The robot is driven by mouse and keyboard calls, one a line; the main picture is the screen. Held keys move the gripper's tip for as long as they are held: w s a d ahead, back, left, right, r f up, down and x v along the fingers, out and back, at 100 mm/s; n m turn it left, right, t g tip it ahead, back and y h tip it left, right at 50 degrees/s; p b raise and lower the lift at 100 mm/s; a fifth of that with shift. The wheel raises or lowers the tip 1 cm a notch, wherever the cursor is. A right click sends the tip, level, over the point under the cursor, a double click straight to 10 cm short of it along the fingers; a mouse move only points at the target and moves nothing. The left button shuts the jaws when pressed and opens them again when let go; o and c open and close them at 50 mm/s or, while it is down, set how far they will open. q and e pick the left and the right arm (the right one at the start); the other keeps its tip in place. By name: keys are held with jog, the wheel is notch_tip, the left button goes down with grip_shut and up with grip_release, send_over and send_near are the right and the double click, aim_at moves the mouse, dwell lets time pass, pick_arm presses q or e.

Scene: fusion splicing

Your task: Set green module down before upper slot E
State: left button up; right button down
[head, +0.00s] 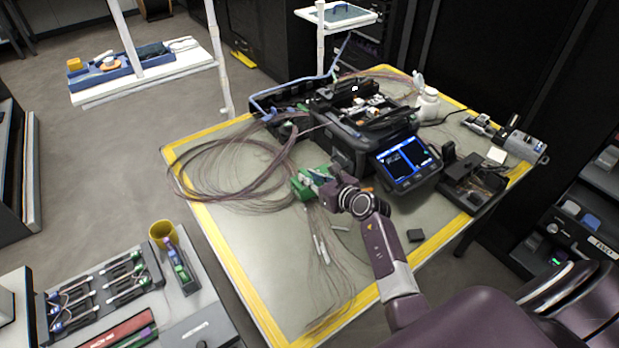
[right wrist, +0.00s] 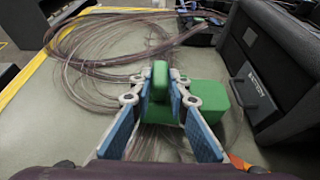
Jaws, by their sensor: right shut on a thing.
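The green module (head: 303,187) is at the tip of my right gripper (head: 318,178), over the table just left of the black fusion splicer (head: 345,140). In the right wrist view, an upright part of the green module (right wrist: 160,85) stands between the two blue-padded fingers, and its wider body (right wrist: 207,98) extends to the right, behind the right finger. My right gripper is shut on it. I cannot tell whether the module touches the table. Upper slot E cannot be made out. My left gripper is not in view.
A coil of thin fibres (head: 235,165) lies left of the module, with loose strands in front. The splicer's lit screen (head: 405,162) is to the right. The yellow-edged table (head: 275,265) is mostly clear at front left.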

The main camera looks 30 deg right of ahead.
jog(key=shift+r, duration=0.1)
jog(key=c, duration=1.8)
grip_release()
jog(key=shift+f, duration=0.2)
jog(key=shift+c, duration=0.2)
jog(key=shift+r, duration=0.1)
